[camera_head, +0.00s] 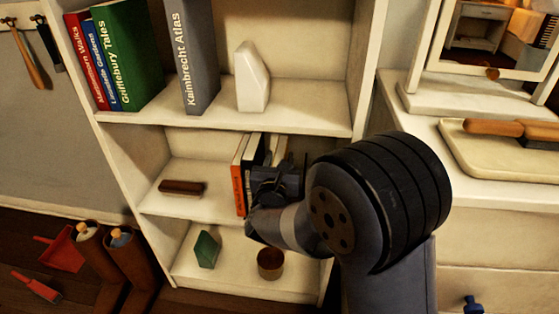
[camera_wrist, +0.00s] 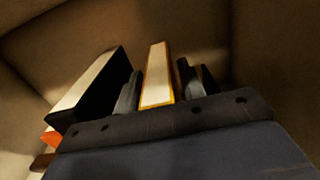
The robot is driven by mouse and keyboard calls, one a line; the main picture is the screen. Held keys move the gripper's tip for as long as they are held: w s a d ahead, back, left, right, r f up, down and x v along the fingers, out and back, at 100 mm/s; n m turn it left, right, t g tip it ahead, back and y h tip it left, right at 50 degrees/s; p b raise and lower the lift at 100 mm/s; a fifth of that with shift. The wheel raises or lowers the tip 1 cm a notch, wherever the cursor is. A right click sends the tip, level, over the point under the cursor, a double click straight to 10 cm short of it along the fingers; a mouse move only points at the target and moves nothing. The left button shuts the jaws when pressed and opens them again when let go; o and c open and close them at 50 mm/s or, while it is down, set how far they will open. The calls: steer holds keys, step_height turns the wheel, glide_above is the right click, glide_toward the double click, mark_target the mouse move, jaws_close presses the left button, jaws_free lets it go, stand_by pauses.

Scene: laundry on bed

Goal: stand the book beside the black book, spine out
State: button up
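A black book (camera_head: 252,150) stands upright on the middle shelf (camera_head: 215,206), against the right side of an orange book (camera_head: 239,176). In the wrist view the black book (camera_wrist: 113,80) is left of my fingers, its pale pages showing. A yellow-edged book (camera_wrist: 157,78) with cream pages stands between my two fingers; its top also shows in the head view (camera_head: 278,149). My gripper (camera_head: 278,180) reaches into the middle shelf from the front. Narrow dark gaps seem to separate the fingers from this book, so its grip is unclear. My gripper hides its lower part and spine.
A brown brush-like object (camera_head: 182,187) lies left on the same shelf. Above stand several books, including the grey Kaimbrecht Atlas (camera_head: 192,60), and a white faceted block (camera_head: 252,78). Below are a green block (camera_head: 206,249) and brown cup (camera_head: 271,262). The shelf's left part is mostly clear.

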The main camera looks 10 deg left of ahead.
steer(key=shift+o, duration=0.8)
steer(key=shift+r, duration=0.1)
steer(key=shift+s+r+p, duration=0.1)
steer(key=shift+s+p, duration=0.1)
steer(key=shift+p, duration=0.2)
steer(key=s, duration=1.1)
steer(key=shift+s+d+p, duration=0.3)
steer(key=shift+d+p, duration=0.05)
steer(key=shift+d, duration=0.05)
